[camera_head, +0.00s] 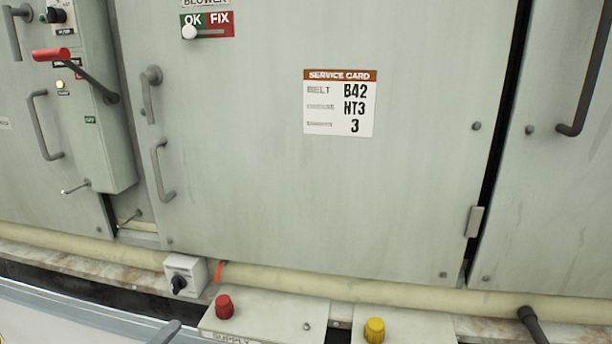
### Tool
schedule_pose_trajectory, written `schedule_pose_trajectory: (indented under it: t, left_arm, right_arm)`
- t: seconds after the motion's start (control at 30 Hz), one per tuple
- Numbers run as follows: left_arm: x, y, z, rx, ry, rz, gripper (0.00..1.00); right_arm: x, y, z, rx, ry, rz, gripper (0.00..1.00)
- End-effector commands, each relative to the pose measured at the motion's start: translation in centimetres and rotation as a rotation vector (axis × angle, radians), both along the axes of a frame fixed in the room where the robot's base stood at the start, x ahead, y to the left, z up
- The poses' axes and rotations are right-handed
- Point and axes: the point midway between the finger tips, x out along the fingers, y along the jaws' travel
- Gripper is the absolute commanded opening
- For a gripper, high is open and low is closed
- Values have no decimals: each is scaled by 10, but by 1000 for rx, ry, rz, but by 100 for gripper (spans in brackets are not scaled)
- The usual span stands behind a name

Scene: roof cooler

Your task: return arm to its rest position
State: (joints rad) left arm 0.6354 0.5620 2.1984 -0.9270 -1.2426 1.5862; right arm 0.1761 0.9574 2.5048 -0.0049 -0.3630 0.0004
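Neither of my grippers shows in the head view, and I cannot make out any part of either arm. The view is filled by a pale grey-green cabinet. Its middle door (240,190) is closed and carries a service card (339,103) reading belt B42, HT3 and 3. A grey latch handle (151,92) and a grey pull handle (162,170) are on the door's left side.
A control box (95,130) with a red-handled lever (52,55) projects at the left. Below are a switch box (185,275), a red knob (224,306) and a yellow knob (374,330). A slider (190,32) sits at OK. A pale pipe (400,290) runs along the base.

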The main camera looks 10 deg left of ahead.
Motion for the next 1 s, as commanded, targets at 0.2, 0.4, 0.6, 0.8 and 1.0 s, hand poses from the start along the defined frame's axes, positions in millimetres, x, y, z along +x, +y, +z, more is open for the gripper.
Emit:
schedule_pose_trajectory:
  t: [0.2,0.4,0.6,0.8,1.0]
  left_arm:
    - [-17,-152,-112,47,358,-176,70]
    - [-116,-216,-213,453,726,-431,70]
    - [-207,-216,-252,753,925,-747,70]
    - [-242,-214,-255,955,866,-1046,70]
    - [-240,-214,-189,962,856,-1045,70]
  right_arm:
    - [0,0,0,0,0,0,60]
    - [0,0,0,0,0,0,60]
    - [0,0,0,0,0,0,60]
    - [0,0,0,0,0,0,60]
    - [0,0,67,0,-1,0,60]
